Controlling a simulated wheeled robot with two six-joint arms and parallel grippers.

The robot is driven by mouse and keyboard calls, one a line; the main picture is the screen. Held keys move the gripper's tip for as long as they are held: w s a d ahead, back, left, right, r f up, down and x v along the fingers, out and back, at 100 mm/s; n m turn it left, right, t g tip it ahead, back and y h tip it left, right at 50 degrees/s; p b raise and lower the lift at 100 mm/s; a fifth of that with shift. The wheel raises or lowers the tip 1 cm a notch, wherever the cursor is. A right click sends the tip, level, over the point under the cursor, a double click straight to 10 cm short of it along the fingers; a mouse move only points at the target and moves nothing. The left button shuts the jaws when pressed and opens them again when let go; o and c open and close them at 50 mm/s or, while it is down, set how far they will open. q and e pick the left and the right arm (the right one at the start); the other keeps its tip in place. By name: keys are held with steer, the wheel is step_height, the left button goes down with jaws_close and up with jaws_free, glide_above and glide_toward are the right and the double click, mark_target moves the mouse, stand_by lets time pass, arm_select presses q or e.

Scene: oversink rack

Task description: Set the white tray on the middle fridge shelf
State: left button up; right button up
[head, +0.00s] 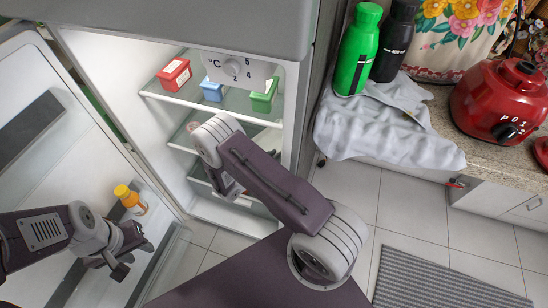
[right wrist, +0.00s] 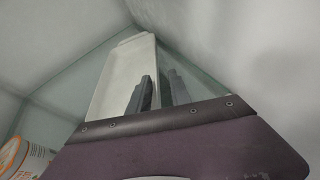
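The white tray (right wrist: 122,72) shows in the right wrist view, long and shallow, over a glass shelf inside the fridge. My right gripper (right wrist: 156,82) has one finger inside the tray and the other outside, close together with the tray's side wall between them. In the head view my right arm reaches into the open fridge and hides its gripper and the tray. The middle fridge shelf (head: 183,138) is partly covered by that arm. My left gripper (head: 134,259) is open and empty in front of the fridge door.
The top shelf holds a red box (head: 174,74), a blue box (head: 212,89) and a green box (head: 263,96). A round container (right wrist: 22,158) is low left in the right wrist view. A counter (head: 445,125) stands right of the fridge.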

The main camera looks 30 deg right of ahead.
steer(key=shift+r, duration=0.25)
steer(key=p+v, duration=0.2)
steer(key=v, duration=1)
steer(key=shift+p, duration=0.3)
steer(key=shift+f, duration=0.15)
